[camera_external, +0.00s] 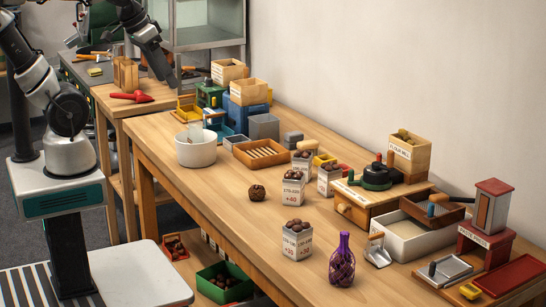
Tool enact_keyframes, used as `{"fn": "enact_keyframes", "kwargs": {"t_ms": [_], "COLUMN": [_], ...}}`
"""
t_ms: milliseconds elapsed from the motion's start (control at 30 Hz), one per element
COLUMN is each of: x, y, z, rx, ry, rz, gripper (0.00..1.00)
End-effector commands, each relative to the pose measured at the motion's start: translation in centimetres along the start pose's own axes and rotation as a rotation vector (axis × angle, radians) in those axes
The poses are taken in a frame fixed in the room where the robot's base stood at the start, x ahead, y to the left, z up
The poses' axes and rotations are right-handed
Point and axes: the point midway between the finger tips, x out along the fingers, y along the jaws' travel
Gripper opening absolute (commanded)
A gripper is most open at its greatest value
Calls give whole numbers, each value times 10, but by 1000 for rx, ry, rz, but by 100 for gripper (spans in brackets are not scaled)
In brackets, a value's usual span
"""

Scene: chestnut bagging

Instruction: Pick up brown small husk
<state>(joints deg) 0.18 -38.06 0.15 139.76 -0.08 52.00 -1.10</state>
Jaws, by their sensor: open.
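A small round brown object (257,191), which looks like the brown husk, lies alone on the wooden table (225,196), left of the white containers of chestnuts. My gripper (172,84) is at the upper left, raised near the far end of the table and well away from the husk. It points downward and looks empty. Its fingertips are small and dark in this view.
White chestnut containers (297,244) and a purple bottle (342,264) stand right of the husk. A white pot (196,150) and a slatted wooden tray (261,154) stand behind it. The tabletop left and front of the husk is clear.

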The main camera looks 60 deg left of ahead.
Motion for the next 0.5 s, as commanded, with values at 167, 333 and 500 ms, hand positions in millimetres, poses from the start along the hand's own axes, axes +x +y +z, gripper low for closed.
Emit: {"fn": "enact_keyframes", "kwargs": {"t_ms": [167, 333, 500], "x": [36, 94, 171], "y": [3, 5, 8], "z": [-52, -102, -135], "rx": [-59, -125, -185], "ry": [-116, -230, -340], "rz": [2, -10, -32], "gripper": [58, 58, 58]}}
